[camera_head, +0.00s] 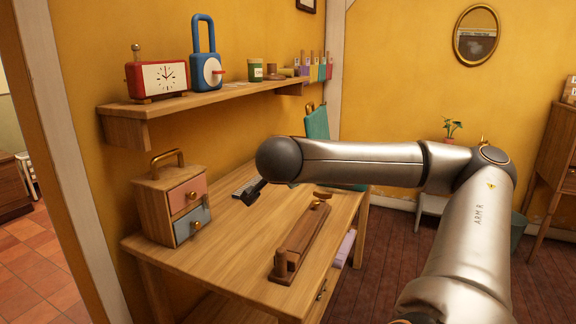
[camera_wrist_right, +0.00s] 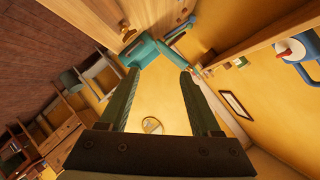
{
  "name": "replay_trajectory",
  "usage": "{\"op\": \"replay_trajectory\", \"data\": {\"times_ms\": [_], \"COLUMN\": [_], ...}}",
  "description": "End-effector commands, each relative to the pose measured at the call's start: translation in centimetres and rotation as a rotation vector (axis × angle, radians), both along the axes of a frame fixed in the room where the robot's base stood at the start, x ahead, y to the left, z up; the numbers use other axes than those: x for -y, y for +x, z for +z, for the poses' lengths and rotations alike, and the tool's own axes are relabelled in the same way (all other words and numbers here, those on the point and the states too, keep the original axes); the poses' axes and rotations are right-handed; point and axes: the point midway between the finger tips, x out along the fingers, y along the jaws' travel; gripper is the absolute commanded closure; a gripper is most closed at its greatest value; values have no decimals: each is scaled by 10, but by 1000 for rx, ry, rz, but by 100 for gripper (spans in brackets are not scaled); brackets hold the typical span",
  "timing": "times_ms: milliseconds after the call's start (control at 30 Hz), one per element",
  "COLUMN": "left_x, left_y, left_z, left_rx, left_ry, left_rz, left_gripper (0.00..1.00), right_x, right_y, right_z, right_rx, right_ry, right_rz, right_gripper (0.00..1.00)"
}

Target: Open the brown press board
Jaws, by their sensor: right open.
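The brown press board (camera_head: 302,245) lies on the wooden desk, a long narrow wooden piece with a short post at its near end and a small gold-brown knob or handle at its far end. It looks shut, though its joint is hard to make out. My right gripper (camera_head: 253,191) hangs over the desk, to the left of the board and apart from it, partly hidden behind my forearm. In the wrist view my right gripper (camera_wrist_right: 159,74) has its two fingers spread with nothing between them. My left gripper does not show.
A small drawer box (camera_head: 172,205) with a gold handle stands at the desk's left. A shelf (camera_head: 225,96) above holds a red clock (camera_head: 157,78), a blue padlock (camera_head: 205,70) and jars. The desk's near part is clear.

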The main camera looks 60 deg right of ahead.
Motion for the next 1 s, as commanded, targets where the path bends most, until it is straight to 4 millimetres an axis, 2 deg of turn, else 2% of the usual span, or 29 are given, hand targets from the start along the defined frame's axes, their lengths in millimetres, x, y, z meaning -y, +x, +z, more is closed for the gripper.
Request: {"op": "replay_trajectory", "data": {"times_ms": [200, 433, 700, 1000], "left_x": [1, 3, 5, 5], "left_y": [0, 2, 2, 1], "left_z": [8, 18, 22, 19], "left_rx": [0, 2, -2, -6], "left_ry": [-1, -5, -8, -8], "left_rz": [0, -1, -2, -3], "left_gripper": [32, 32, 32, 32], "right_x": [-40, -71, -87, -89], "right_y": [-17, -32, -40, -41], "right_z": [22, 38, 45, 46], "right_rx": [-2, -3, -2, 0], "right_ry": [-2, -2, -1, -2], "right_rz": [5, 4, 0, 0], "right_gripper": [36, 36, 36, 36]}}
